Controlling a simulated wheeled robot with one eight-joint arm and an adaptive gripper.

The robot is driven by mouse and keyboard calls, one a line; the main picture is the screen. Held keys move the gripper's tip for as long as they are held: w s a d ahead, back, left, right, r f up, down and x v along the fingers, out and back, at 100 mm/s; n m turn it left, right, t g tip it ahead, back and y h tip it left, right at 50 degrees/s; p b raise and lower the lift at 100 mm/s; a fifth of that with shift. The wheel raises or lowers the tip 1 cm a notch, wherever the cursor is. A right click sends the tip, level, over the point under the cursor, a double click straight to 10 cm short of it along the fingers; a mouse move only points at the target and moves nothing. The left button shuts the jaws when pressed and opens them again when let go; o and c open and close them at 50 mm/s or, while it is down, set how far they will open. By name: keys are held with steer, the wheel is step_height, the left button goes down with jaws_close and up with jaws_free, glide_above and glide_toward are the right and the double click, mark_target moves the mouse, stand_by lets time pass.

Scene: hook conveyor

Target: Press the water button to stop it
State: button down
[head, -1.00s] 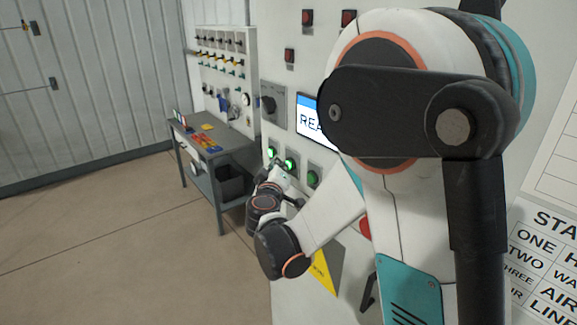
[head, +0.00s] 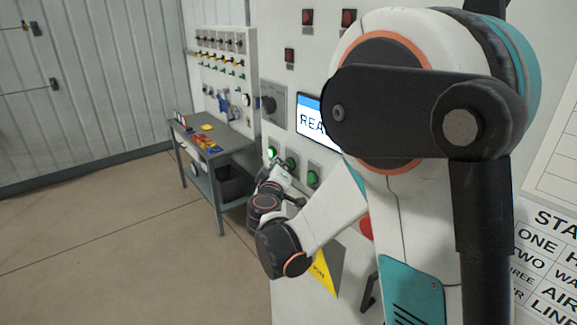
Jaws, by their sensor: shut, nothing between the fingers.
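A row of three green buttons is on the white panel: a left one (head: 271,152), a middle one (head: 291,163) and a right one (head: 313,178). No label on them is readable, so I cannot tell from the buttons which is water. The left one looks lit; the middle one looks darker and is partly hidden by my gripper. My gripper (head: 281,171) is shut and empty, its tip at the middle button. Whether it touches the button cannot be told.
A screen (head: 310,117) reads "REA", partly hidden by my arm. A sign (head: 545,250) at right shows "TWO WA". A red button (head: 365,228) and a yellow sign (head: 322,270) sit lower on the panel. A grey workbench (head: 215,150) stands left; the floor is clear.

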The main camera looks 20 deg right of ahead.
steer(key=shift+s+a, duration=0.25)
steer(key=shift+a, duration=0.4)
steer(key=a, duration=0.1)
steer(key=s+a, duration=0.1)
steer(key=a, duration=0.1)
steer(key=a+b, duration=0.1)
steer(key=shift+s+a, duration=0.25)
steer(key=shift+a, duration=0.1)
stand_by(0.6)
steer(key=s+d+f+m+g+y+b, duration=0.1)
steer(key=s+d+f+m+g+b, duration=0.2)
steer(key=s, duration=0.4)
steer(key=s+d+f+m+g+y+b, duration=0.1)
steer(key=s+d+f+g+b, duration=0.1)
steer(key=s+d+f+b, duration=0.3)
steer(key=s+a+f+g+y+b, duration=0.1)
steer(key=s+a+f+y+b, duration=0.1)
steer(key=s+f, duration=0.2)
steer(key=s+a+f+g+y+b, duration=0.1)
steer(key=s+a+f+b, duration=0.1)
steer(key=s, duration=0.8)
steer(key=s+a+f+g+y+b, duration=0.1)
steer(key=s+a+f+y+b, duration=0.1)
steer(key=s+f+b, duration=0.2)
steer(key=s+f, duration=0.1)
steer(key=s, duration=0.2)
steer(key=shift+f+m+y, duration=0.3)
steer(key=shift+f, duration=0.1)
